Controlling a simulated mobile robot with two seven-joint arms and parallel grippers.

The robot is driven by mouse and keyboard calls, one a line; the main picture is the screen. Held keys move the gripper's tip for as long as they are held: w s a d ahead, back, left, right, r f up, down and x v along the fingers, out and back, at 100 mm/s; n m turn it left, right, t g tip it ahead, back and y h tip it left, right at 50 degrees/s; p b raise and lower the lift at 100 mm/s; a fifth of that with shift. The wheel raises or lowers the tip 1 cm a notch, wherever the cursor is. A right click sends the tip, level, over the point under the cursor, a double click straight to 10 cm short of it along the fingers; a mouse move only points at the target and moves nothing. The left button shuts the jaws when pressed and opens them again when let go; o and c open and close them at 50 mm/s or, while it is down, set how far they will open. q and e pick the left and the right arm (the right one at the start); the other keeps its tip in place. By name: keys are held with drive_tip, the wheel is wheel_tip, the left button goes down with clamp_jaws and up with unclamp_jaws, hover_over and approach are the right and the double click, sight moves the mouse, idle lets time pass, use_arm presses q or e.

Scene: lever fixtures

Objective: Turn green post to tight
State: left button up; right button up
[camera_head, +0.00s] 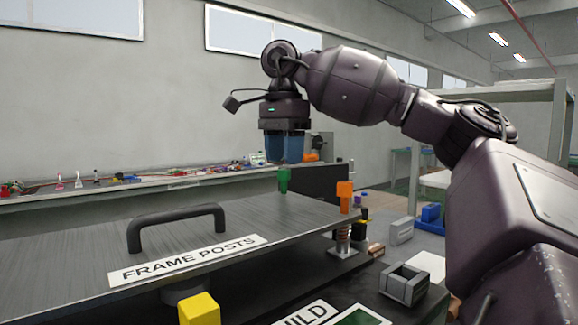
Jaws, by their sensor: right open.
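The green post (284,180) stands upright at the far edge of the grey frame plate (80,238), which carries a "FRAME POSTS" label (188,260). My right gripper (284,160) points down just above the green post, with its blue fingers over the post's top. The fingers look apart, and I cannot tell whether they touch the post. An orange post (344,190) with a spring below it stands at the plate's right corner. A yellow post (199,309) shows at the near edge. My left gripper does not show.
A black handle (176,226) rises from the plate. Grey holders (403,284) and small parts lie to the right of it. A long bench (150,186) with scattered items runs along the back wall. A pale metal frame (530,96) stands at the right.

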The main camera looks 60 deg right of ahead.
sight(284, 173)
drive_tip(key=shift+s+f+p, duration=0.2)
drive_tip(key=shift+f+p, duration=0.65)
drive_tip(key=shift+f, duration=0.7)
drive_tip(key=shift+w+f, duration=0.1)
drive_tip(key=shift+f, duration=0.45)
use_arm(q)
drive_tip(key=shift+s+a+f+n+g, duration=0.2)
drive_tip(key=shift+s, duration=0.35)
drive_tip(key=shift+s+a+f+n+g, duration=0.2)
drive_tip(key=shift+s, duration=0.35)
use_arm(e)
clamp_jaws()
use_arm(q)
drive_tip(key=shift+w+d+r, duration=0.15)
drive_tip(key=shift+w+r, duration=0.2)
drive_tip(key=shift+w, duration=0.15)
